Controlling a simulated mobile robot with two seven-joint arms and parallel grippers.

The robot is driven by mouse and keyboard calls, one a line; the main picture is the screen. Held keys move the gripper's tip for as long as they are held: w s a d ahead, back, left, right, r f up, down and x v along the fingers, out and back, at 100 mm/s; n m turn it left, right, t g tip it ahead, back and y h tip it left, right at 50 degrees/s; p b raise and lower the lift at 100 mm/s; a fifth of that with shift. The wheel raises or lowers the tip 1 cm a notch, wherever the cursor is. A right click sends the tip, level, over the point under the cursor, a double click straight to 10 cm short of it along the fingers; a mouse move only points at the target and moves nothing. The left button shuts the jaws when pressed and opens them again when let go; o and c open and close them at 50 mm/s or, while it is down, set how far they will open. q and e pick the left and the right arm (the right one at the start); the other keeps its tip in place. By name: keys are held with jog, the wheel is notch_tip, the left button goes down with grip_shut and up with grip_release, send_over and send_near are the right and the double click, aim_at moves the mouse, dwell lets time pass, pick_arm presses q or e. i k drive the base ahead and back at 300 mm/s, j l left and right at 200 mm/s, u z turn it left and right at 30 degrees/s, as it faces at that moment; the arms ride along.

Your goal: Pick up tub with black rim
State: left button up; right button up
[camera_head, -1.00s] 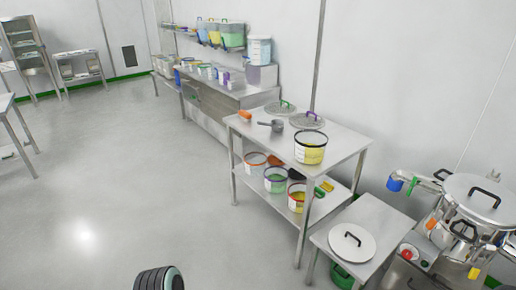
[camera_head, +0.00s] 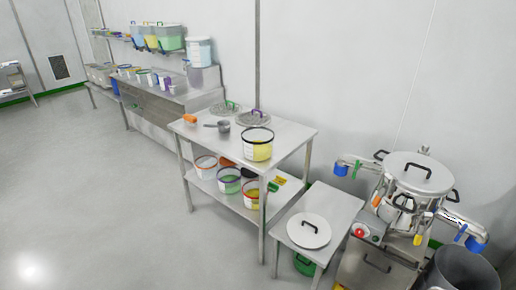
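The tub with a black rim (camera_head: 257,145) stands upright on the top of a steel table (camera_head: 291,133). It is white with a yellow patch on its side. Neither of my grippers shows in the current head view, and nothing is seen touching the tub.
A scoop (camera_head: 218,126), an orange-handled item (camera_head: 190,119) and round mesh lids (camera_head: 253,118) share the tabletop. Several tubs (camera_head: 229,181) sit on the shelf below. A lower table (camera_head: 333,212) with a white lid (camera_head: 309,231) and a steel machine (camera_head: 412,185) stand right. Floor at left is clear.

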aim_at(258, 144)
jog(key=z, duration=2.2)
jog(key=u, duration=2.2)
jog(key=i+z, duration=0.1)
jog(key=z, duration=0.35)
jog(key=j+z, duration=0.15)
jog(key=z, duration=0.25)
jog(key=i+j+z, duration=0.1)
jog(key=z, duration=0.35)
jog(key=j+z, duration=0.15)
jog(key=z, duration=0.3)
jog(key=j+z, duration=0.35)
jog(key=j, duration=0.15)
jog(key=j+z, duration=0.35)
jog(key=j, duration=0.2)
